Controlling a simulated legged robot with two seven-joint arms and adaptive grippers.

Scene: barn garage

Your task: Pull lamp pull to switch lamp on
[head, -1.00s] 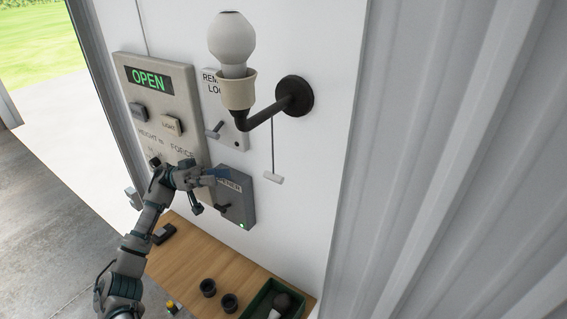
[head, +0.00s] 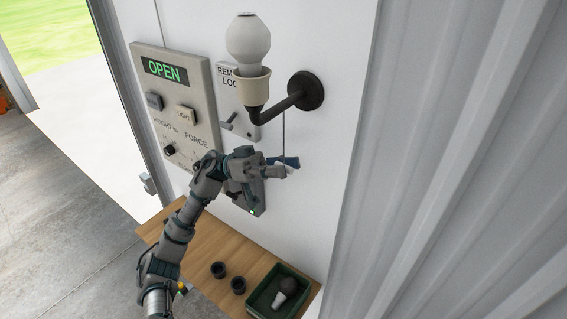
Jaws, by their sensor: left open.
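The wall lamp has a pale bulb (head: 248,40) in a cream socket on a black bracket (head: 290,98); the bulb looks unlit. The lamp pull's thin cord (head: 284,132) hangs from the bracket. Its small white handle (head: 291,169) shows at the fingertips of my left gripper (head: 284,166). The left gripper is open, with its fingers pointing right around or beside the handle; I cannot tell which. The fingers partly cover the cord's lower end. My right gripper is not in view.
A control panel with an OPEN display (head: 165,70) and a switch plate (head: 236,118) are on the wall to the left. A grey box (head: 258,203) is behind my gripper. Below, a wooden bench (head: 205,238) holds cups and a green bin (head: 303,307).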

